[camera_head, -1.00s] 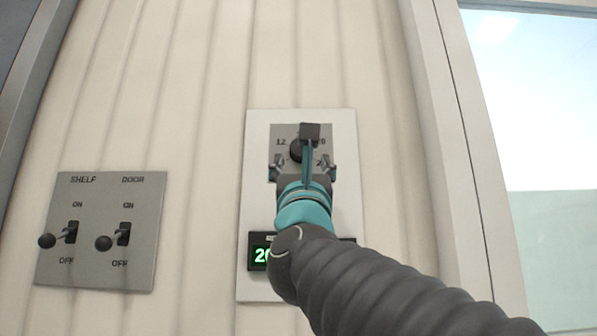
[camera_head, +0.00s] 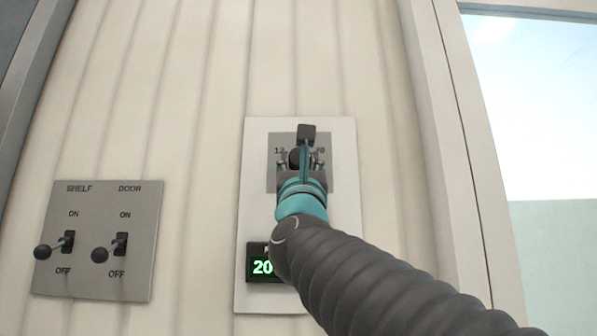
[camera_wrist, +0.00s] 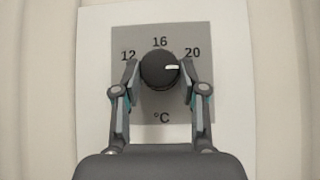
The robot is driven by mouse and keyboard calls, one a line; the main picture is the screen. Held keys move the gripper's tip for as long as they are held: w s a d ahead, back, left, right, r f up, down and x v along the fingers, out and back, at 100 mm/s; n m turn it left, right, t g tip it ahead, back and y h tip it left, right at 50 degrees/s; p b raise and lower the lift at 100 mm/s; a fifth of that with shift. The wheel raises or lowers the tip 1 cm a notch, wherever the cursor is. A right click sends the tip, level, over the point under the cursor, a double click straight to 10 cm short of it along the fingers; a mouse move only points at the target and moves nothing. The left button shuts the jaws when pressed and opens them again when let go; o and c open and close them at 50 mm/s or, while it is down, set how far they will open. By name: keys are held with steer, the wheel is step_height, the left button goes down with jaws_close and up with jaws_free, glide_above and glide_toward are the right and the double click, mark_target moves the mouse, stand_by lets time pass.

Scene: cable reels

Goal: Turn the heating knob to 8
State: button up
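The heating knob (camera_wrist: 157,74) is round and black, on a grey dial plate (camera_wrist: 203,125) marked 12, 16, 20 and °C. No 8 is visible on the dial. The knob's white pointer mark (camera_wrist: 173,67) points right, towards 20. My gripper (camera_wrist: 161,66) is open around the knob, one finger on each side, with the fingertips close to its edge. I cannot tell whether either finger touches it. In the head view my gripper (camera_head: 300,161) partly covers the knob. A green digital display (camera_head: 262,267) below reads 20, its right part hidden by my arm.
A grey switch panel (camera_head: 98,258) at the left carries the SHELF (camera_head: 53,247) and DOOR (camera_head: 110,250) toggle levers with black ball ends. A window (camera_head: 545,110) and its frame are at the right.

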steer(key=shift+d+f+n+y+b, duration=0.1)
steer(key=shift+n+y+b, duration=1.05)
steer(key=shift+n+y, duration=0.05)
steer(key=n+g+y+p, duration=0.1)
steer(key=n+g+y, duration=0.2)
steer(key=n, duration=0.4)
steer(key=r+n+g+y+p, duration=0.1)
steer(key=n+g+y, duration=0.3)
steer(key=n, duration=0.4)
steer(key=d+r+n+g+y+p, duration=0.1)
steer(key=n+g+y+p, duration=0.1)
steer(key=n+g, duration=0.4)
steer(key=shift+d+n+y+p, duration=0.1)
steer(key=shift+n+y+p, duration=0.3)
steer(key=shift+n+y, duration=0.4)
steer(key=shift+f+n+g, duration=0.1)
steer(key=shift+n+g, duration=0.2)
steer(key=shift+n, duration=0.1)
steer(key=o, duration=1.1)
steer(key=shift+h, duration=0.3)
steer(key=shift+o, duration=0.2)
